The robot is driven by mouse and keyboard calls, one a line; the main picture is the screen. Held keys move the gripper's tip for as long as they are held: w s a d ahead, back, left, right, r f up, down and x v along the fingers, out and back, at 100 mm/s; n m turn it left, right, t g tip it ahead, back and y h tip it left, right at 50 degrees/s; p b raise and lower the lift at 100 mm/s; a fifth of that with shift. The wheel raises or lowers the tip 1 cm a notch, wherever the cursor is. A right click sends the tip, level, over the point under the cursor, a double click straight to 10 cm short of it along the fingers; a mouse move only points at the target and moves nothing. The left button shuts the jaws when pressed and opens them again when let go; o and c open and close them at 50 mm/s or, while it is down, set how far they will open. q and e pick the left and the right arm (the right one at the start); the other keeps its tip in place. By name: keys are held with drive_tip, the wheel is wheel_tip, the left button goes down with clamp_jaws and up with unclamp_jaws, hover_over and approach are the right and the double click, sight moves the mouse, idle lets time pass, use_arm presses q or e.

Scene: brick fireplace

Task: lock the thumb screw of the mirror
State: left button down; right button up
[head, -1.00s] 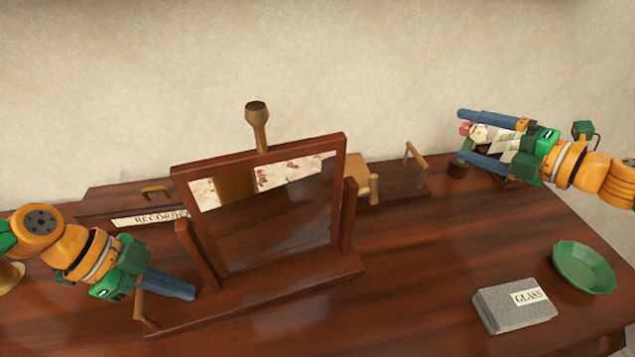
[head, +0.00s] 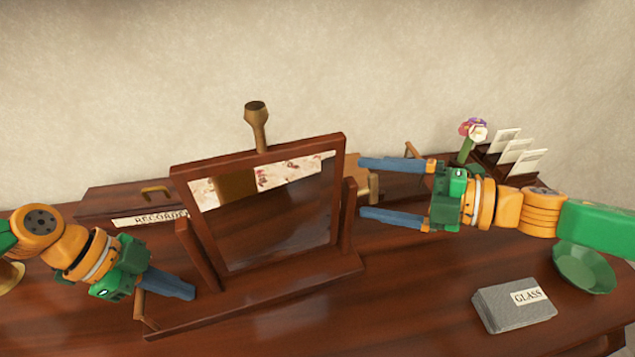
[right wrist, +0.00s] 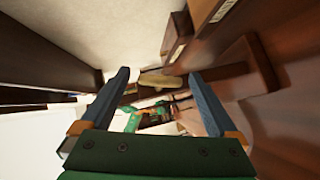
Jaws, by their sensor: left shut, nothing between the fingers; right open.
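The mirror (head: 265,225) stands tilted in a dark wooden frame between two posts on a base. A tan thumb screw (head: 374,186) shows in the head view on the outer side of the right post (head: 348,215). My right gripper (head: 362,187) is open, its blue fingers pointing left, one above and one below the thumb screw in the picture. Whether they touch it I cannot tell. In the right wrist view a tan bar (right wrist: 160,80) shows between the open fingertips. My left gripper (head: 190,292) is shut and empty beside the left post's foot.
A box marked as recorder (head: 120,203) stands behind left. A brass-coloured post (head: 257,122) rises behind the mirror. Flowers (head: 472,135) and a card rack (head: 495,163) stand back right. A grey glass-labelled block (head: 510,308) and green bowl (head: 583,267) lie front right.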

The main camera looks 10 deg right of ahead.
use_arm(q)
drive_tip(key=shift+s+f, duration=0.1)
use_arm(e)
drive_tip(key=shift+w+a+f, duration=0.1)
drive_tip(key=shift+w+a, duration=0.1)
drive_tip(key=shift+a, duration=0.05)
drive_tip(key=c, duration=1.4)
